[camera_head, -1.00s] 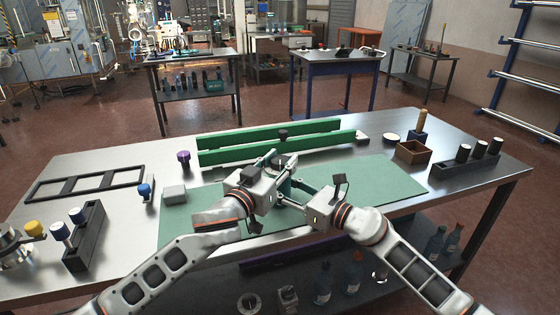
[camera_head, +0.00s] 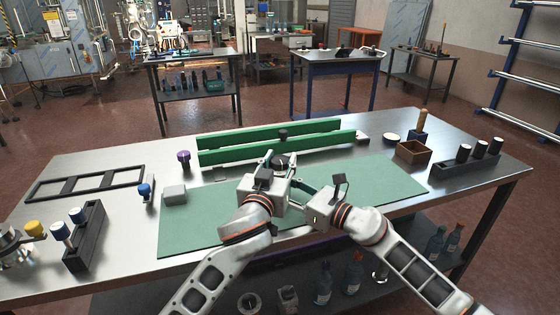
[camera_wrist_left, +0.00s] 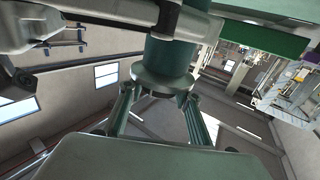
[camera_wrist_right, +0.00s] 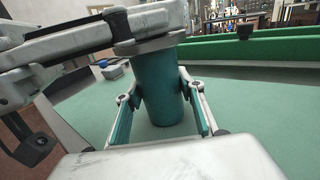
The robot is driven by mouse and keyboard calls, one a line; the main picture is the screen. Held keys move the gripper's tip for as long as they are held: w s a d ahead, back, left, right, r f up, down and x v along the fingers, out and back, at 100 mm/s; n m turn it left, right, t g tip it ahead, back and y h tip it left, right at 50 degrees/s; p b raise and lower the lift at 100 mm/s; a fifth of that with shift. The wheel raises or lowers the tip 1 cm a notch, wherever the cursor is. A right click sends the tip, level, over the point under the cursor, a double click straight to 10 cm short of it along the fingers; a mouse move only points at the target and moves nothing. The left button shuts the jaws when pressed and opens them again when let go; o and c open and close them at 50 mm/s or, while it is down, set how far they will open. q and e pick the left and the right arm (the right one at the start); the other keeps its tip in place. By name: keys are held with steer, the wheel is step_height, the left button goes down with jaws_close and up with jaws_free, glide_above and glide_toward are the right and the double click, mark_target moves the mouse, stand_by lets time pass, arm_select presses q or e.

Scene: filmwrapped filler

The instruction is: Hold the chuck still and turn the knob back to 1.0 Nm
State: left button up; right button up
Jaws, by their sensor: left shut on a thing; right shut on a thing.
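The chuck stands upright on the green mat at the table's middle. In the right wrist view its body is a teal cylinder (camera_wrist_right: 158,90). A grey round knob (camera_wrist_right: 150,45) sits on top, and it also shows in the left wrist view (camera_wrist_left: 163,84). My right gripper (camera_wrist_right: 163,108) is shut around the teal body. My left gripper (camera_wrist_left: 158,98) is shut on the knob above it. In the head view my left gripper (camera_head: 280,168) covers most of the chuck and the right fingers. I cannot read any torque scale.
Two green rails (camera_head: 270,142) run behind the chuck, with a dark-topped piece between them. A wooden box (camera_head: 413,153) and black rack (camera_head: 468,168) stand right. The mat's right part is clear.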

arm_select(q)
steer(key=o, duration=1.1)
steer(key=shift+s, duration=0.1)
steer(key=v, duration=1.2)
